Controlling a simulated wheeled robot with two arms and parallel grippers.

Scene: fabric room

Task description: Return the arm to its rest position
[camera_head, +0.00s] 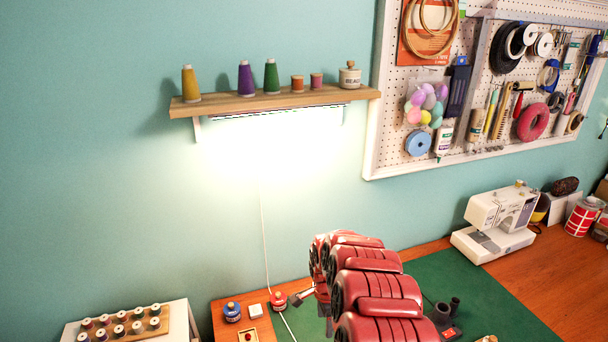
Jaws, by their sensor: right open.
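My right arm (375,290), with red rounded links, comes up from the bottom middle and reaches over the green mat (480,293) on the table. My right gripper (312,312) is at its far end, low over the left part of the mat. It is partly hidden by the arm links. Its jaws are open, and I see nothing held between them. A small red-topped jar (278,300) stands just left of the gripper. My left gripper is not in view.
A sewing machine (497,222) stands at right. A spool rack (122,324) is lower left. A shelf (270,101) with a lit lamp hangs above.

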